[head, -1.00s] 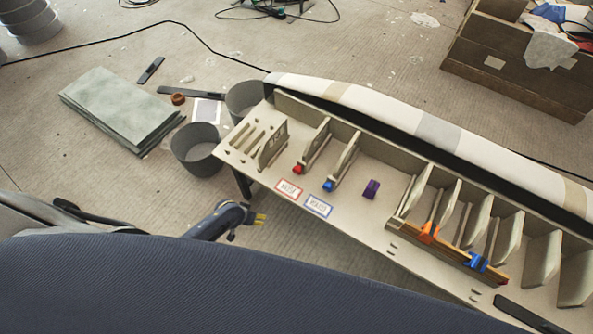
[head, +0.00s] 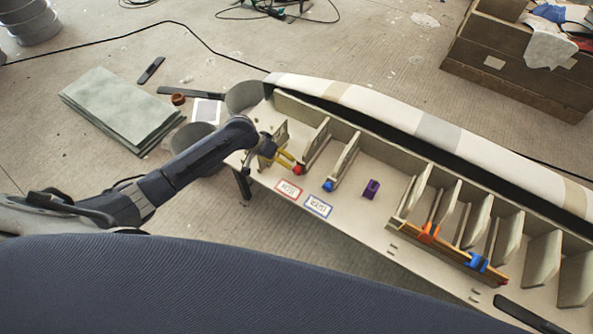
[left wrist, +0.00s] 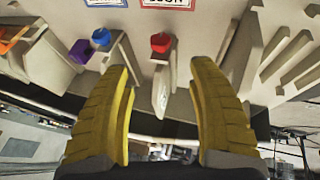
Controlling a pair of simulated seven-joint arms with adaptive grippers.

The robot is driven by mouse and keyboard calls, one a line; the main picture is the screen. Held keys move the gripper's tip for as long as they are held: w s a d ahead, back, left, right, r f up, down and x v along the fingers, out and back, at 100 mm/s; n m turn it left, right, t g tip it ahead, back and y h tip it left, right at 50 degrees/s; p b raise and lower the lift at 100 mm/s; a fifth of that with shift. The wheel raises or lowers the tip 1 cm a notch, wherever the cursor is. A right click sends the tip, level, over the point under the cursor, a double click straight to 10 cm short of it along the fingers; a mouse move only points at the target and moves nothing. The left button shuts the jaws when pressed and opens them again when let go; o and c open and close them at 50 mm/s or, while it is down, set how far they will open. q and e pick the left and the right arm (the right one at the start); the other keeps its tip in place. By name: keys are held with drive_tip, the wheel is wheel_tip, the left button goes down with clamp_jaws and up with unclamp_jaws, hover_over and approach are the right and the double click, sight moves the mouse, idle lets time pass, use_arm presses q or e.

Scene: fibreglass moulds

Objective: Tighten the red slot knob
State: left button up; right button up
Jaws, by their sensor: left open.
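The red slot knob (head: 299,169) sits at the front end of an upright rib on the long pale mould bench (head: 345,222). In the left wrist view the red knob (left wrist: 160,43) is at top centre, ahead of the fingertips and between their lines. My left gripper (head: 285,161), with yellow fingers, is open just left of the red knob in the head view. My right gripper is not in view.
A blue knob (head: 328,186) sits on the neighbouring rib, with a purple block (head: 371,189) beyond it. A red-bordered card (head: 289,190) and a blue-bordered card (head: 318,206) lie in front. Orange (head: 428,233) and blue (head: 478,262) clamps hold a wooden strip farther right.

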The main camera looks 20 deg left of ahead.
sight(295, 169)
use_arm(q)
drive_tip(key=x, duration=1.4)
drive_tip(key=shift+r, duration=0.1)
drive_tip(key=c, duration=1.3)
